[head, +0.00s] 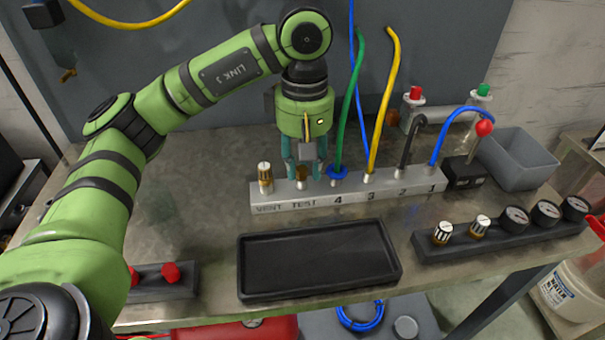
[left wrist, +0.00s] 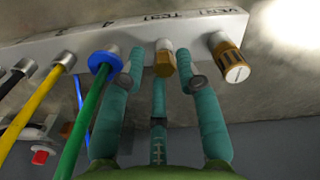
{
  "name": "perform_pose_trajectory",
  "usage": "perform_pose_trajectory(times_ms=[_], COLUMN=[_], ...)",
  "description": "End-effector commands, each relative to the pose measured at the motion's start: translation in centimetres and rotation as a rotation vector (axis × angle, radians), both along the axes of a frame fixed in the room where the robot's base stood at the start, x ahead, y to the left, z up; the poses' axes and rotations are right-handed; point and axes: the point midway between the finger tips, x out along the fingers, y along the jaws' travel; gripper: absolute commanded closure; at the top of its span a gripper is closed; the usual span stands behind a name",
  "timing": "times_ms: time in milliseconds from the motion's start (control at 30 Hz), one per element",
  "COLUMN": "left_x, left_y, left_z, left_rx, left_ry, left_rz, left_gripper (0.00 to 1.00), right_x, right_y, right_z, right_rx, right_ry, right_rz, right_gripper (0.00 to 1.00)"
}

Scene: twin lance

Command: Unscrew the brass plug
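The brass plug (head: 301,174) sits upright in the TEST port of the grey manifold block (head: 325,200). In the left wrist view the plug (left wrist: 163,64) shows a hexagonal brass body on a silvery collar. My left gripper (head: 305,172) points down over it, its teal fingers around the plug. In the left wrist view the left gripper (left wrist: 160,62) has a finger on each side of the plug and a third nearer the camera. A gap shows on the left side; contact on the right side is unclear. My right gripper is not in view.
A ribbed brass vent fitting (head: 265,178) stands close left of the plug. The green hose (head: 350,110) with a blue collar (head: 337,172) is close right. An empty black tray (head: 318,262) lies in front. A gauge rail (head: 500,235) and grey bin (head: 518,160) are at right.

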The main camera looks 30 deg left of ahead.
Motion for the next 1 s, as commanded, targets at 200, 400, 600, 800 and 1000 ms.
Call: perform_pose_trajectory(times_ms=[200, 400, 600, 800, 1000], left_x=[0.01, 0.08, 0.14, 0.18, 0.21], left_y=[-0.01, -0.08, -0.12, -0.15, -0.15], left_z=[0.02, 0.07, 0.17, 0.28, 0.37], left_rx=[0.000, -0.003, -0.006, -0.009, -0.011], left_ry=[0.000, -0.004, -0.007, -0.009, -0.010], left_rz=[0.002, 0.003, 0.116, 0.430, 0.745], left_gripper=[0.99, 1.00, 1.00, 1.00, 1.00], right_x=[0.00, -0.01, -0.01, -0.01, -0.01], right_y=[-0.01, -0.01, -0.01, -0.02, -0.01], right_z=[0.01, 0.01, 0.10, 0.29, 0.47], right_rx=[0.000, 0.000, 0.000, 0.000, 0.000], right_ry=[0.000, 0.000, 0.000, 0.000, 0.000], right_rz=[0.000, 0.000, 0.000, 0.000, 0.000], right_gripper=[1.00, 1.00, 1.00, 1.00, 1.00])
